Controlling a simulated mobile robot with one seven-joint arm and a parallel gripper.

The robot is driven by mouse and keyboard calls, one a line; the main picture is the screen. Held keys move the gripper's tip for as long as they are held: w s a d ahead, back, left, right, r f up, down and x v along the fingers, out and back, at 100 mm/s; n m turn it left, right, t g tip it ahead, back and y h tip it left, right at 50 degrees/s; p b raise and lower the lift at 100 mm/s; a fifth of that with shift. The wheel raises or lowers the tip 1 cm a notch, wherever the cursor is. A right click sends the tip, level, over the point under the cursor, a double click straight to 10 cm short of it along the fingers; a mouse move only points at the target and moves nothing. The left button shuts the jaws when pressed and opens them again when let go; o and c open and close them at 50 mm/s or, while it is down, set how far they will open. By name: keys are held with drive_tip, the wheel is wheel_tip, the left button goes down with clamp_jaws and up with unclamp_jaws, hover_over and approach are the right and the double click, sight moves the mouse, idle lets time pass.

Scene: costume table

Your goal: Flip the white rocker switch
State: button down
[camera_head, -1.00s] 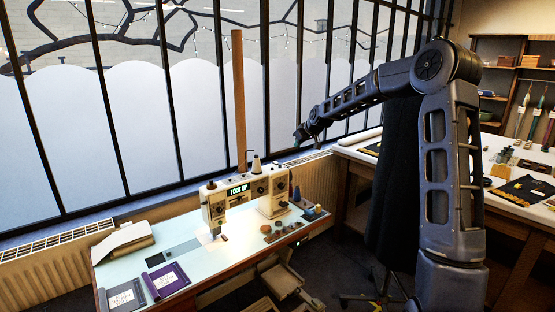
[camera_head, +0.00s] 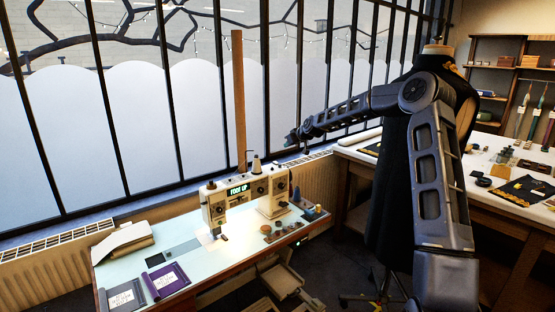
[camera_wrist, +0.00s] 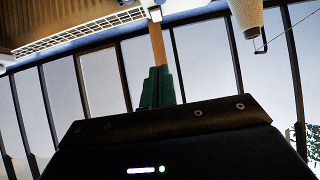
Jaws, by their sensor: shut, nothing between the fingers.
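A cream sewing machine (camera_head: 217,208) stands on the pale table (camera_head: 187,228) in the head view. Its green display (camera_head: 238,190) reads "FOOT UP". The white rocker switch cannot be made out on the machine at this size. My gripper (camera_head: 291,139) is up in front of the window, above and to the right of the machine, touching nothing. In the wrist view its green fingers (camera_wrist: 157,88) are together and empty. A pale cone-shaped thing (camera_wrist: 246,12) shows at the top of the wrist view, apart from the fingers.
A wooden post (camera_head: 239,100) rises behind the machine. Thread cones stand on and beside it. Purple (camera_head: 167,279) and grey packets lie at the table's front left. A black dress form (camera_head: 395,190) stands close behind my arm. A worktable (camera_head: 485,190) is at the right.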

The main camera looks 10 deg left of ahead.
hover_over(277, 163)
drive_tip(key=f, duration=0.6)
drive_tip(key=shift+d, duration=0.25)
wheel_tip(277, 163, down, 3)
drive_tip(key=shift+w+a, duration=0.1)
drive_tip(key=shift+w, duration=0.05)
drive_tip(key=shift+f, duration=0.45)
drive_tip(key=shift+w+a+f, duration=0.1)
drive_tip(key=shift+f, duration=0.1)
drive_tip(key=shift+w+a, duration=0.15)
drive_tip(key=shift+w+a+r, duration=0.25)
drive_tip(key=shift+w+a, duration=0.15)
drive_tip(key=shift+a, duration=0.05)
